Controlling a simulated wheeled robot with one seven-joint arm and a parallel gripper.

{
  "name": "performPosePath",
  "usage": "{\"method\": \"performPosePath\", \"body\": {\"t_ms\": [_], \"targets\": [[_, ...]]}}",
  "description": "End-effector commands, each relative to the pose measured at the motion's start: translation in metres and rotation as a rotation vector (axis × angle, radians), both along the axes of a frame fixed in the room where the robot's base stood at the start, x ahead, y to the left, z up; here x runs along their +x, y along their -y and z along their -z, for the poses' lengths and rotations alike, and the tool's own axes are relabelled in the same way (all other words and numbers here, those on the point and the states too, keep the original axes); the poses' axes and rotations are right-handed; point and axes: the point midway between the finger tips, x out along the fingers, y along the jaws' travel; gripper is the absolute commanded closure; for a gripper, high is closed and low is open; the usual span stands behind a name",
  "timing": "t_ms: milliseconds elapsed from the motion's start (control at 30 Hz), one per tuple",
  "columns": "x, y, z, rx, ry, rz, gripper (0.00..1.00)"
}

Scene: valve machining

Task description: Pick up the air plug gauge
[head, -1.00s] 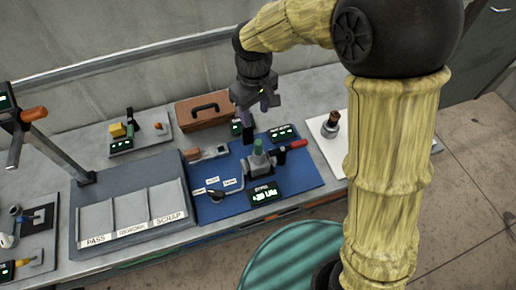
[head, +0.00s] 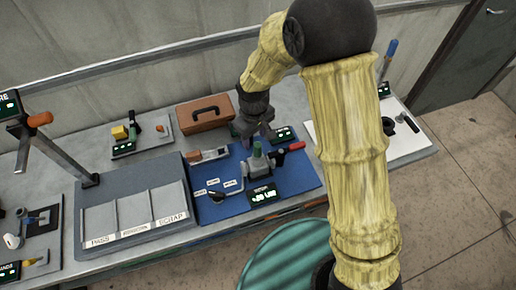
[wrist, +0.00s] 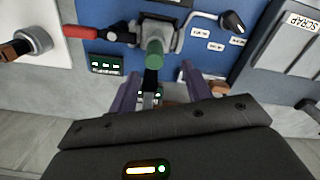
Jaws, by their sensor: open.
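On the blue mat (head: 211,209) stands a grey fixture (head: 258,168) with an upright green cylinder (head: 257,150) and a red handle (head: 293,146) at its right. No readable label names the air plug gauge, so I cannot tell for certain which piece it is. My gripper (head: 254,133) is above and just behind the fixture, pointing down. In the wrist view the two purple fingers (wrist: 160,78) are apart. The green cylinder (wrist: 155,52) shows just beyond their tips, with no contact visible. A dark piece and a small lit display show between the fingers.
A grey tray (head: 84,200) marked PASS, REWORK and SCRAP is left of the mat. A brown toolbox (head: 205,112) stands behind. A white board (head: 415,142) with a black part lies at right.

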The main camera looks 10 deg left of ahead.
Motion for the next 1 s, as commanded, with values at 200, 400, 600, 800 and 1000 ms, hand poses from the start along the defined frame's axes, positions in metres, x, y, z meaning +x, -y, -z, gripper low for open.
{"method": "performPosePath", "body": {"t_ms": [200,400,600,800,1000], "targets": [[0.000,0.000,0.022,-0.001,-0.001,0.000,0.51],[0.000,0.000,0.025,0.001,0.001,0.001,0.51],[0.001,0.001,0.026,-0.001,-0.001,0.001,0.51],[0.002,0.006,0.039,-0.003,-0.003,0.003,0.51],[0.002,0.009,0.063,-0.002,-0.003,0.001,0.51]]}}
